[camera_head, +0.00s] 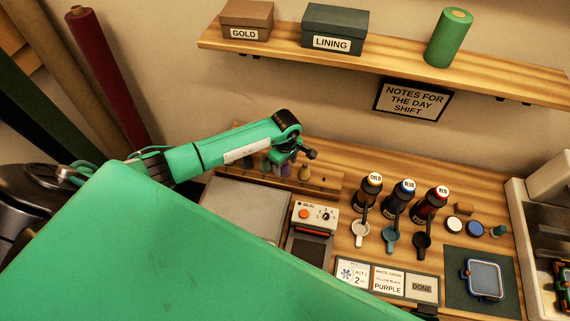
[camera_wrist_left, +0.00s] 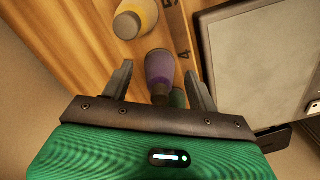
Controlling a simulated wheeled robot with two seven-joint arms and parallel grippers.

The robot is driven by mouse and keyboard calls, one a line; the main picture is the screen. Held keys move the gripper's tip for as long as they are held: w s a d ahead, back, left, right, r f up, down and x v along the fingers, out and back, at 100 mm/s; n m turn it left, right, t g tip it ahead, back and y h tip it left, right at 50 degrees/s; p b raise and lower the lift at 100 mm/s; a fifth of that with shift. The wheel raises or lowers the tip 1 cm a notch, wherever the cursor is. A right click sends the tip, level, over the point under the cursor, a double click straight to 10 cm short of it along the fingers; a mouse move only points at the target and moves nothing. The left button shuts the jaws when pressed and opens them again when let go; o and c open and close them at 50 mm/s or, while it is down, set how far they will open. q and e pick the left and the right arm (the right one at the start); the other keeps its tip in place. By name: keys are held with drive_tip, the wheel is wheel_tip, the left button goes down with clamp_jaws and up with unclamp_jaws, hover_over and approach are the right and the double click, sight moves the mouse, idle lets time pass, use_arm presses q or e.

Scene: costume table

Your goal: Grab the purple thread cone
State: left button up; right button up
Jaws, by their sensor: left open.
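The purple thread cone (camera_wrist_left: 160,70) stands on the wooden rack between the two open fingers of my left gripper (camera_wrist_left: 160,85) in the left wrist view. Its grey end points toward the gripper's palm. I cannot tell whether the fingers touch it. In the head view the purple cone (camera_head: 285,170) is partly hidden by my left gripper (camera_head: 300,158), which is over the rack (camera_head: 325,184). A yellow cone (camera_wrist_left: 135,18) is beside it, and a green cone (camera_wrist_left: 177,98) is partly hidden behind it. My right gripper is not in view.
A grey flat panel (camera_wrist_left: 260,60) lies close beside the rack. A sealing device (camera_head: 313,217), several dark bottles (camera_head: 398,200) and a card holder (camera_head: 388,281) are to the right. A shelf (camera_head: 400,60) with boxes runs above. A large green surface fills the head view's lower left.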

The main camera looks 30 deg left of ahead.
use_arm(q)
drive_tip(key=shift+f, duration=0.1)
drive_tip(key=shift+c, duration=0.4)
drive_tip(key=c, duration=1)
